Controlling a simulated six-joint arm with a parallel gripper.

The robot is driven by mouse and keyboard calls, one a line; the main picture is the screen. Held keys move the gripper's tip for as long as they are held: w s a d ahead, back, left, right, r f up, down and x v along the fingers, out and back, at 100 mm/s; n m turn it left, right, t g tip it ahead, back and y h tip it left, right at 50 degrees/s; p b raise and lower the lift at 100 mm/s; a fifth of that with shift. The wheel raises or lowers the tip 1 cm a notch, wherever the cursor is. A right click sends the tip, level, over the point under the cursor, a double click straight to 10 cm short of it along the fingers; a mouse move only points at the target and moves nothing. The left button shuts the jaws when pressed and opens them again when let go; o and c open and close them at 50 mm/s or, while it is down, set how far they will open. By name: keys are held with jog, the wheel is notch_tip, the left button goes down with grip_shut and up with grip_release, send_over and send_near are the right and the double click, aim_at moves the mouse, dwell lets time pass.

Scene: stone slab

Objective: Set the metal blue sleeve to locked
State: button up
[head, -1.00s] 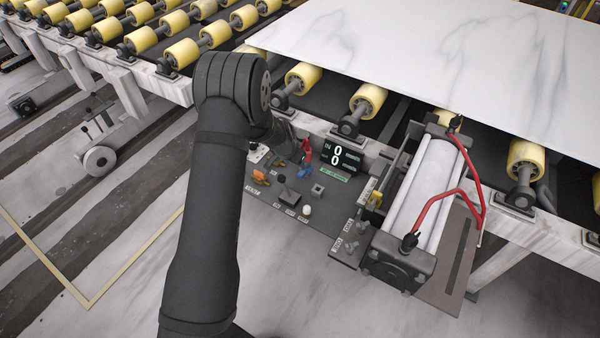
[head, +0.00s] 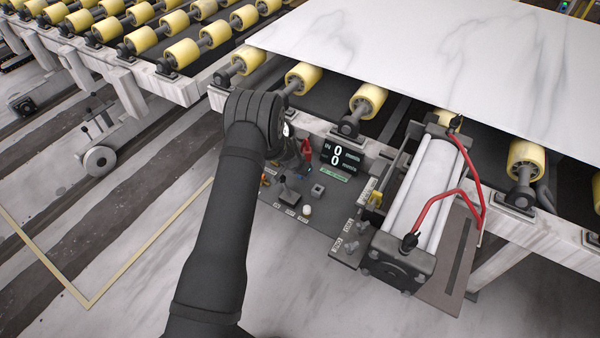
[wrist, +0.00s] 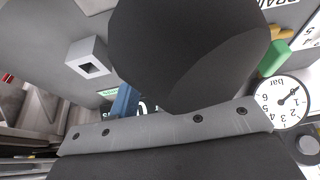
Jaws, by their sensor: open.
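The blue sleeve (wrist: 122,103) shows as a small blue piece in the wrist view, left of centre. It is partly covered by the dark rounded part and the bolted grey edge of my gripper (wrist: 165,112). In the head view only a small bit of blue (head: 307,172) shows on the control panel, just below a red part (head: 307,152). My gripper (head: 291,160) is low over the left part of the panel, mostly hidden behind my arm. It is open. I cannot tell whether it touches the sleeve. The sleeve's setting cannot be read.
The panel (head: 325,218) carries a display (head: 343,156), a black lever (head: 284,189), a square socket (head: 318,190) and a white knob (head: 307,210). A pressure gauge (wrist: 283,101) is close on the right in the wrist view. A cylinder with red hoses (head: 430,200) stands right of the panel.

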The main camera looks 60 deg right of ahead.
grip_shut()
jog(key=shift+r, duration=1.3)
grip_release()
jog(key=shift+r, duration=0.15)
jog(key=v, duration=1.7)
jog(key=shift+a, duration=0.15)
